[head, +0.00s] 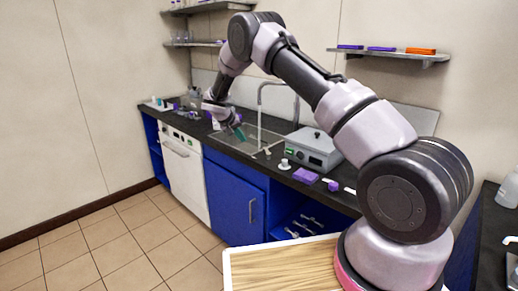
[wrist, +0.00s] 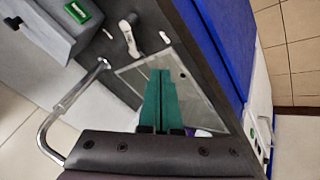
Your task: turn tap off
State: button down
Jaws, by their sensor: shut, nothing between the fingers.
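The tap's silver spout (head: 260,100) arches over the sink (head: 262,133) in the head view. A pale lever-like piece (wrist: 130,40), which looks like the tap's handle, stands on the counter just beyond the sink's edge. It appears as a small light shape (head: 267,153) in the head view. My gripper (head: 240,134) is above the sink, its teal fingers shut and empty. In the wrist view the fingers (wrist: 161,74) point toward the sink, apart from the lever. Whether water runs I cannot tell.
A grey device (head: 312,146) with a green display stands right of the sink. Purple boxes (head: 305,175) and a small white round item (head: 285,164) lie near the counter's front edge. Blue cabinets (head: 232,195) and a white appliance (head: 184,172) are below. The tiled floor in front is clear.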

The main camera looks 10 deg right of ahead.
aim_at(267, 154)
jog(key=x, duration=0.9)
jog(key=shift+d+f, duration=0.2)
jog(key=shift+f, duration=0.1)
jog(key=shift+w+d+f, duration=0.1)
jog(key=shift+d, duration=0.9)
jog(key=shift+w+d, duration=0.1)
jog(key=shift+d, duration=0.95)
